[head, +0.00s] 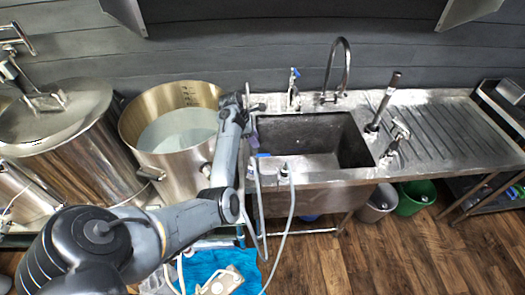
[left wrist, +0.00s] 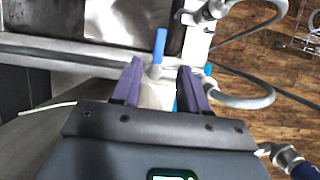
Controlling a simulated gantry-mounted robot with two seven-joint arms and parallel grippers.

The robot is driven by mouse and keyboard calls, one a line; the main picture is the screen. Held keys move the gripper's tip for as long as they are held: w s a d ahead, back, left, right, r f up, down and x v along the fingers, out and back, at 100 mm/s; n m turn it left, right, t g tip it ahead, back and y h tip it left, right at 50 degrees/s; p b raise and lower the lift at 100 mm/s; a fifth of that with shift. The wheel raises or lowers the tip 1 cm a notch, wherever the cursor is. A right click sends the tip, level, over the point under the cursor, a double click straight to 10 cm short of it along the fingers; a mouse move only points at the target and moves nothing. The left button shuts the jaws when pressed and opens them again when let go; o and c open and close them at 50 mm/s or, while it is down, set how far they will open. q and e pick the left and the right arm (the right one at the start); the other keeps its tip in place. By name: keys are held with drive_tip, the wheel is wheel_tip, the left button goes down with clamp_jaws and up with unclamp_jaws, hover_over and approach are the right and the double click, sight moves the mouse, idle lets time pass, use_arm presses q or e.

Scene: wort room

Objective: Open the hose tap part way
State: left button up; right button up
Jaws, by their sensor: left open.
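The hose tap has a blue lever, which shows in the left wrist view (left wrist: 160,44) standing up from a pale body by the sink's front left corner. In the head view a small patch of the blue lever (head: 263,155) shows at that corner. My left gripper (left wrist: 160,67) is open, with its purple fingers on either side of the lever and a gap visible to each. In the head view my left gripper (head: 254,136) points down at the sink's left edge, partly hidden by my arm. The tap's lower body is hidden. My right gripper is not in view.
A grey hose (head: 291,205) hangs from a fitting at the sink's front, close to the gripper. An open steel pot (head: 183,170) stands to the left. The steel sink (head: 310,135) is to the right. Another blue-handled tap (head: 294,88) stands at the back.

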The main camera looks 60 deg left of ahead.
sight(265, 155)
use_arm(q)
drive_tip(key=x, duration=0.9)
clamp_jaws()
